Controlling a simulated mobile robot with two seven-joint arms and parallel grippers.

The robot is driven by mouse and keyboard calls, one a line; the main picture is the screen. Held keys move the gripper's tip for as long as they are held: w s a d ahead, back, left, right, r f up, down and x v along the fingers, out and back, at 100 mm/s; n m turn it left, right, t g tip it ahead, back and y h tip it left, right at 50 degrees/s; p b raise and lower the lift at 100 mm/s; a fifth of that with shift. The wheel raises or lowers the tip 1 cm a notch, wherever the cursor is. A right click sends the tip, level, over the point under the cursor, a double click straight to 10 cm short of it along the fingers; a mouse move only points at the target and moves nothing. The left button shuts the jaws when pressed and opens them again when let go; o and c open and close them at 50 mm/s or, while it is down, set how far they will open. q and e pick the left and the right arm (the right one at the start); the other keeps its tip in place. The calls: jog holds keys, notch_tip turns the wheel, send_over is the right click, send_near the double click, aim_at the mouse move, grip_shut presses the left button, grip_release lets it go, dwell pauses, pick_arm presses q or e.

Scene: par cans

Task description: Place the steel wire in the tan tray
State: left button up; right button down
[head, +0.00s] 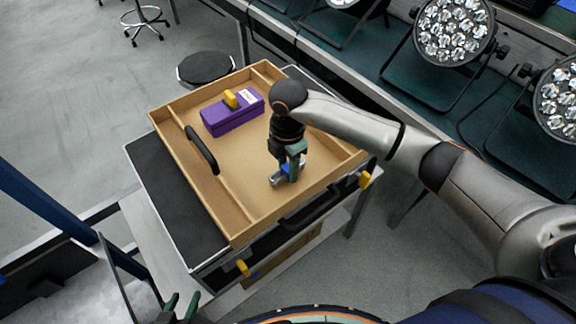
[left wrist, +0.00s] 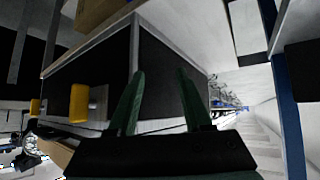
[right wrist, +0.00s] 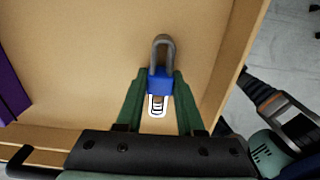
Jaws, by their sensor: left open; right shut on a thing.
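The tan tray (head: 236,228) is a shallow wooden box with dividers and black handles, on a dark-topped cart. My right gripper (head: 292,172) is over its right part, pointing down and shut on a small blue item with a grey steel loop (head: 278,180). In the right wrist view the item's blue body (right wrist: 159,82) is between the fingers, with the loop standing out ahead; I take it for the steel wire, though it looks like a padlock. Whether it touches the tray floor I cannot tell. My left gripper (head: 180,307) is open and empty, low beside the cart (left wrist: 165,60).
A purple box (head: 235,122) with a yellow-and-white thing on it sits in the tray's far left part. A black stool (head: 206,67) stands behind. Stage lights (head: 452,32) line the bench at right. A blue post (head: 45,205) stands at left. The tray's middle is bare.

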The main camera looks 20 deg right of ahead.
jog(key=shift+f, duration=0.2)
jog(key=c, duration=0.5)
grip_release()
jog(key=shift+r, duration=0.1)
notch_tip(320, 180, up, 12)
jog(key=shift+r+b, duration=0.2)
jog(key=shift+b, duration=0.2)
